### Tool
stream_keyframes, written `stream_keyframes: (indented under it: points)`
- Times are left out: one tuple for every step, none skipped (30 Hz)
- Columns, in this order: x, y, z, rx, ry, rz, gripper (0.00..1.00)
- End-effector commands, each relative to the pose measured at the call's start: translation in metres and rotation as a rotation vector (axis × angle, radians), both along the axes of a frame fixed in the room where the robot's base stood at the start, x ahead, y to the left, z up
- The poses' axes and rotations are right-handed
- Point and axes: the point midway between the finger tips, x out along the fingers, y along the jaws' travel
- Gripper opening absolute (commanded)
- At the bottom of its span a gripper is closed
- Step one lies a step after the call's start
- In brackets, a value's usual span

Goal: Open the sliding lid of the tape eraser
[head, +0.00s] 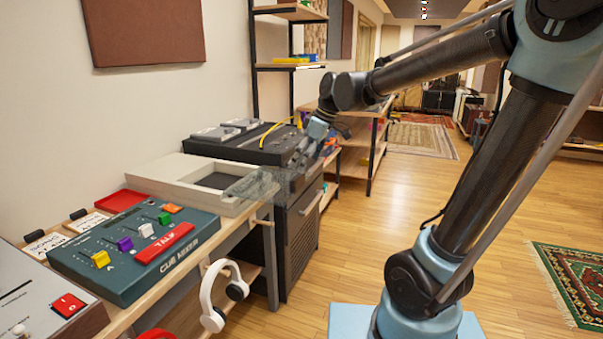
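The tape eraser appears to be the low beige box (165,180) on the wooden bench in the head view. A dark recess (217,181) shows in its top. A smoky see-through panel (250,185), which looks like its sliding lid, lies at the box's right end and reaches past it over the bench edge. My gripper (297,164) is at the far right end of this panel, pointing down. I cannot tell whether it touches the panel. The fingers are small and dark against the black case, so their opening is unclear.
A teal cue mixer (135,250) with coloured sliders stands nearer on the bench. White headphones (215,300) hang at the bench's front edge. A black case (235,150) stands behind the gripper. Shelving (377,150) stands farther back. The wooden floor (330,250) at right is open.

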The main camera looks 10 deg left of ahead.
Motion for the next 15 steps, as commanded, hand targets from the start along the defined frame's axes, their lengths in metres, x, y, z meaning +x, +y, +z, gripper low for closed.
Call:
stream_keyframes:
  points:
    - [-0.001, -0.004, 0.008, 0.0, -0.001, -0.001, 0.95]
    - [-0.001, -0.006, 0.012, 0.0, -0.001, -0.001, 0.95]
    - [-0.002, -0.008, 0.017, 0.0, -0.001, -0.001, 0.95]
    - [-0.002, -0.009, 0.021, 0.0, -0.001, -0.001, 0.95]
    - [-0.002, -0.011, 0.025, 0.0, -0.001, -0.001, 0.95]
    - [-0.002, -0.012, 0.029, 0.0, -0.001, -0.001, 0.95]
    - [-0.002, -0.014, 0.032, 0.0, 0.0, -0.002, 0.95]
    - [-0.002, -0.015, 0.034, 0.0, 0.0, -0.003, 0.95]
    - [-0.003, -0.016, 0.037, 0.0, 0.0, -0.003, 0.95]
    - [-0.003, -0.017, 0.039, 0.0, 0.0, -0.003, 0.95]
    - [-0.003, -0.018, 0.041, 0.0, 0.0, -0.002, 0.95]
    - [-0.003, -0.019, 0.042, 0.0, 0.0, -0.002, 0.95]
    - [-0.003, -0.019, 0.043, 0.0, 0.0, -0.002, 0.95]
    - [-0.004, -0.019, 0.044, 0.0, 0.0, -0.002, 0.95]
    - [-0.004, -0.019, 0.045, 0.0, 0.0, -0.002, 0.95]
